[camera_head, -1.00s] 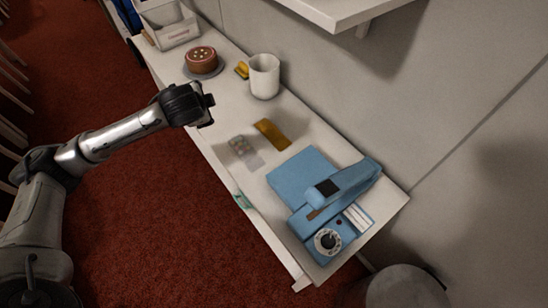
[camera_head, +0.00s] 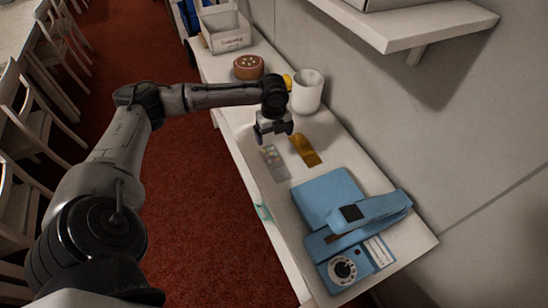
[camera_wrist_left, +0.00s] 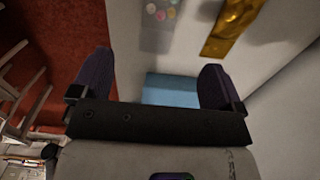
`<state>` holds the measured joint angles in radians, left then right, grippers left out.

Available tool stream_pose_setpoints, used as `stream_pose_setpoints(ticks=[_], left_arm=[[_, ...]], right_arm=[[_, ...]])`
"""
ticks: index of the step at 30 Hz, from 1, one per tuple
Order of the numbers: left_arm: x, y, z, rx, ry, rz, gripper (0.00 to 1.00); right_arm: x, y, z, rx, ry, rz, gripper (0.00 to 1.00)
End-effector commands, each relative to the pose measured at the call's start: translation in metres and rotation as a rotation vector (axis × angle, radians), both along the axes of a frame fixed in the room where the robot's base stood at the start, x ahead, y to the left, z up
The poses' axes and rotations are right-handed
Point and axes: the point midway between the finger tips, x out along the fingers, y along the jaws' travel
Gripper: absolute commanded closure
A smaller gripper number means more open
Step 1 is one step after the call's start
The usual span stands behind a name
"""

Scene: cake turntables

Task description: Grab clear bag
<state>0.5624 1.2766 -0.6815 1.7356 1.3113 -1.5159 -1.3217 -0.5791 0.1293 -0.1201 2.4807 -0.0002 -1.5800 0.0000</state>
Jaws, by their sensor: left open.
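The clear bag (camera_head: 276,166), see-through with small coloured round pieces inside, lies flat on the white table (camera_head: 300,228) near its front edge. It also shows at the top of the left wrist view (camera_wrist_left: 160,28), cut off by the frame edge. My left gripper (camera_head: 274,134) points down just above and behind the bag's far end, apart from it. Its two dark fingers (camera_wrist_left: 155,75) are spread with nothing between them. My right gripper is in neither view.
A gold bag (camera_head: 305,150) lies just right of the clear bag. A blue sealing machine (camera_head: 325,195) stands nearer on the table. A white canister (camera_head: 307,92), a cake (camera_head: 248,67) and a white box (camera_head: 226,37) stand farther back. A wall shelf (camera_head: 420,22) overhangs at right.

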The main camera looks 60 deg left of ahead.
Motion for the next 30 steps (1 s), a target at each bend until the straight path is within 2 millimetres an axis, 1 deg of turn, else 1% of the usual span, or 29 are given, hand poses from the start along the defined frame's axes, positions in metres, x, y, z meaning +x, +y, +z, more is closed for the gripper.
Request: stream_pose_setpoints(ticks=[1, 3, 9, 12, 15, 23, 26, 30], left_arm=[[-0.001, -0.001, -0.012, -0.001, 0.004, -0.004, 0.07], [-0.001, -0.001, -0.025, 0.0, 0.002, -0.004, 0.07], [0.0, -0.001, -0.057, 0.0, 0.002, -0.002, 0.07], [0.0, -0.001, -0.067, 0.001, 0.001, -0.001, 0.07], [0.0, 0.0, -0.073, 0.002, 0.001, -0.001, 0.07], [0.0, -0.002, -0.082, 0.001, 0.001, -0.001, 0.07], [0.001, -0.004, -0.092, 0.0, 0.0, -0.002, 0.07], [0.002, -0.008, -0.111, 0.001, 0.001, -0.002, 0.07]], right_arm=[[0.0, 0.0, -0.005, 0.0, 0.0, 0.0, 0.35], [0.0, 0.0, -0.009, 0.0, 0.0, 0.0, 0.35], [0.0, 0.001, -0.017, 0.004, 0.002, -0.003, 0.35], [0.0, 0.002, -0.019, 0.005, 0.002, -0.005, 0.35], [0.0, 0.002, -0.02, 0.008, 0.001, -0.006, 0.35], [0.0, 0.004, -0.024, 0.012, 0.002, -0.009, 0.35], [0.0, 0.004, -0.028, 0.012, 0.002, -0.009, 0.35], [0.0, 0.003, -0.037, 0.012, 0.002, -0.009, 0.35]])
